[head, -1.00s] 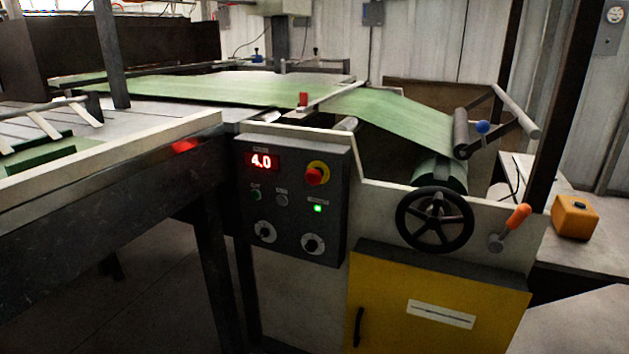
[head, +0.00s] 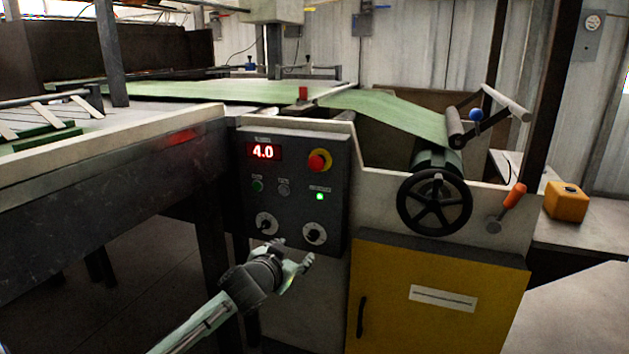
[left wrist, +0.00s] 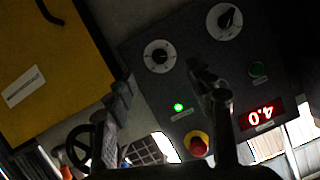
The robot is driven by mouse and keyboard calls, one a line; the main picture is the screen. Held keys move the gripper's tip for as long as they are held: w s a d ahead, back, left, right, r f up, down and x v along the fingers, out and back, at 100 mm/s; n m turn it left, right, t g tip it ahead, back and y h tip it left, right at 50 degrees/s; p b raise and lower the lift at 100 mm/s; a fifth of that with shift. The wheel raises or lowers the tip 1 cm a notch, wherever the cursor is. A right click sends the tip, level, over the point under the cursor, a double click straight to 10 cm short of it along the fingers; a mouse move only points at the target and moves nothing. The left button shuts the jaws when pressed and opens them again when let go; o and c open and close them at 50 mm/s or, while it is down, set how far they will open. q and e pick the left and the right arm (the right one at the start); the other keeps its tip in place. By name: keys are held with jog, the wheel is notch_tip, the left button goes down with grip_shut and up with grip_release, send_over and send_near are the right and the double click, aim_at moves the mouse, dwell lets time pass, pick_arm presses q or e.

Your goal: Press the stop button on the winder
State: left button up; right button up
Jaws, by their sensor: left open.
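The winder's dark control panel (head: 292,210) carries a red mushroom button on a yellow ring (head: 319,160), a green button (head: 257,185) and a small grey button (head: 284,190). Their labels are too small to read. My left gripper (head: 293,254) is open and empty, in front of the panel's lower edge, below the buttons and apart from them. In the left wrist view, the panel appears upside down, with the red button (left wrist: 198,145) beyond my open fingers (left wrist: 165,88). One finger hides the grey button there. My right gripper is out of view.
Two knobs (head: 266,224) (head: 314,233) sit low on the panel, close to my left gripper. A red display (head: 263,152) reads 4.0, and a green lamp (head: 320,196) is lit. A black handwheel (head: 434,201) and yellow cabinet (head: 440,300) stand to the right.

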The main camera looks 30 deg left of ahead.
aim_at(315, 164)
pick_arm(q)
notch_tip(315, 164, up, 17)
jog(key=w+t, duration=0.2)
jog(key=t, duration=0.3)
jog(key=x, duration=0.7)
jog(key=shift+w+d+r, duration=0.1)
jog(key=shift+w+d, duration=0.2)
jog(key=shift+d, duration=0.05)
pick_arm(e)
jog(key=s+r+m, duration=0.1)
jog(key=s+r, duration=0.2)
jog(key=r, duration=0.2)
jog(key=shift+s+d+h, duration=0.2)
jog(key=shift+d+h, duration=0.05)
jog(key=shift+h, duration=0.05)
pick_arm(q)
jog(key=shift+c, duration=0.3)
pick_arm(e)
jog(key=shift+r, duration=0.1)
pick_arm(q)
grip_shut()
